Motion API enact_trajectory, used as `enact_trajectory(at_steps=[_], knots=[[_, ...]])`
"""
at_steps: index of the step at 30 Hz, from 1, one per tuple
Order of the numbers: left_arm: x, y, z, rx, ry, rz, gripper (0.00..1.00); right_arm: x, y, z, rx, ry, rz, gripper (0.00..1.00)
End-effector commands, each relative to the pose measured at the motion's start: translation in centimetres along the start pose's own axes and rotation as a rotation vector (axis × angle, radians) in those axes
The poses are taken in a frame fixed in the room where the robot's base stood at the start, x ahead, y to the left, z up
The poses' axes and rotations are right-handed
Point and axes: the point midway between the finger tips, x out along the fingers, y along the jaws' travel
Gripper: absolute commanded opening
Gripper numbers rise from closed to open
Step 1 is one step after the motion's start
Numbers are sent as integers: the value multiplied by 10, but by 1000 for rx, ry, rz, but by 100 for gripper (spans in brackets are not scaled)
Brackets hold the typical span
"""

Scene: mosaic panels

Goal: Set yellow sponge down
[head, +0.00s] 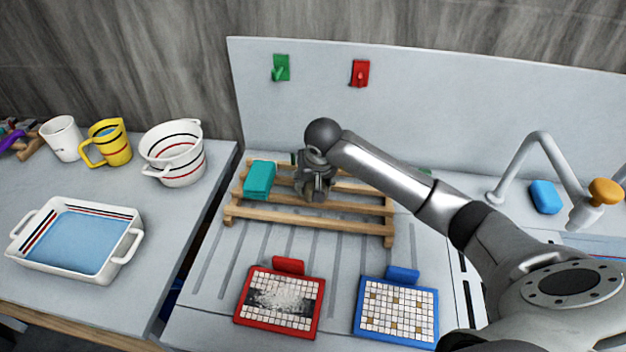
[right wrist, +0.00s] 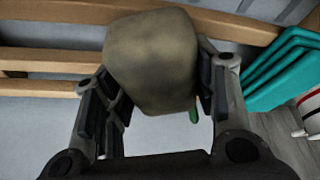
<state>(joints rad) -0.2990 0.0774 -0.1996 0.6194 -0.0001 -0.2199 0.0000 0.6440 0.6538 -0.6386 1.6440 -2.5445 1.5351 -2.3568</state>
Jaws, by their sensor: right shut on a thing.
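My right gripper (head: 316,188) is over the wooden slatted rack (head: 300,219), just right of a teal block-like stack. In the right wrist view it is shut on the yellow sponge (right wrist: 152,58), which looks dull olive-brown in shadow. The sponge sits between the two fingers, with the rack's bars behind it. The gripper mostly hides the sponge in the head view. I cannot tell whether the sponge touches the rack. My left gripper is not in view.
A teal stack (head: 259,178) occupies the rack's left end; the rack's right part looks empty. In front lie a red-framed mosaic panel (head: 279,300) and a blue-framed one (head: 397,308). A faucet (head: 541,142) and blue sponge (head: 545,196) are at right.

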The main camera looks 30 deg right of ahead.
Motion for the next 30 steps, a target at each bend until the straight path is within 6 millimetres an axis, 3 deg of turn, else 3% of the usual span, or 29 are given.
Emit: enact_trajectory(at_steps=[3, 4, 9, 22, 30], knots=[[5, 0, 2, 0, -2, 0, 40, 4, 0, 2, 0, 0, 1, 34], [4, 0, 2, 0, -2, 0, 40, 3, 0, 1, 0, 0, 0, 55], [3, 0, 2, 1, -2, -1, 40, 2, 0, 1, 0, 0, 0, 74], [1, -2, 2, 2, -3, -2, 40, -5, 0, -1, 0, 3, -1, 74], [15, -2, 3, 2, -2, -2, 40, -58, 0, -1, -2, 7, -1, 74]])
